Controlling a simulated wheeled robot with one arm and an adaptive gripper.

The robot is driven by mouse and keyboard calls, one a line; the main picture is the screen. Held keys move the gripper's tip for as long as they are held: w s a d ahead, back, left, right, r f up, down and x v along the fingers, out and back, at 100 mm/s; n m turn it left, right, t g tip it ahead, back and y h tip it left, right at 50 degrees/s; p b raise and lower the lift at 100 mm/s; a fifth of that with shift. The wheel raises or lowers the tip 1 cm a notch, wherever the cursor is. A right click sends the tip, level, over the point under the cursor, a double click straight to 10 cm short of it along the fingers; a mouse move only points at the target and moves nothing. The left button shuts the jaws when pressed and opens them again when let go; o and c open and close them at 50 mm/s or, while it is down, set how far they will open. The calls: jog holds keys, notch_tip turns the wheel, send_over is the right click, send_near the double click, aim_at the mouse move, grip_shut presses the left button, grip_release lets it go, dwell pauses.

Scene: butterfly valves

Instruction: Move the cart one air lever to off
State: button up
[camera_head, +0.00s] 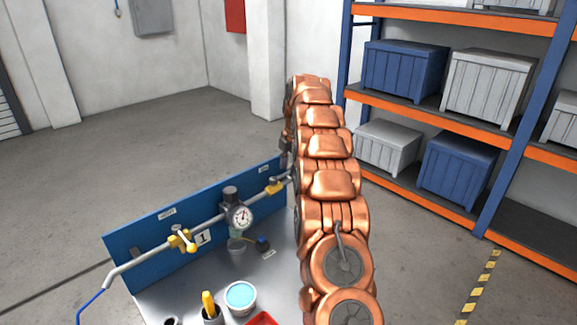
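The cart carries a blue back panel (125,240) with a grey pipe (143,262) along it and a plate marked "1" (203,238). A yellow-handled valve (181,241) sits on the pipe left of the plate. A second yellow valve (274,188) sits near the panel's right end, close beside my copper arm. The small panel labels are too small to read, so I cannot tell which valve is the air lever. The exact handle angles are also unclear. My gripper does not show; my arm reaches away from me and covers the area right of the panel.
A round gauge (239,216) stands between the valves. A blue-filled tub (240,296), a cup with a yellow-handled tool (210,306) and a red tray (263,319) stand on the cart top. A blue hose (90,303) hangs left. Shelves with crates (404,69) stand right.

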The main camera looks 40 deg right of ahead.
jog(key=shift+f, duration=0.45)
jog(key=shift+c, duration=0.2)
grip_shut()
dwell(0.4)
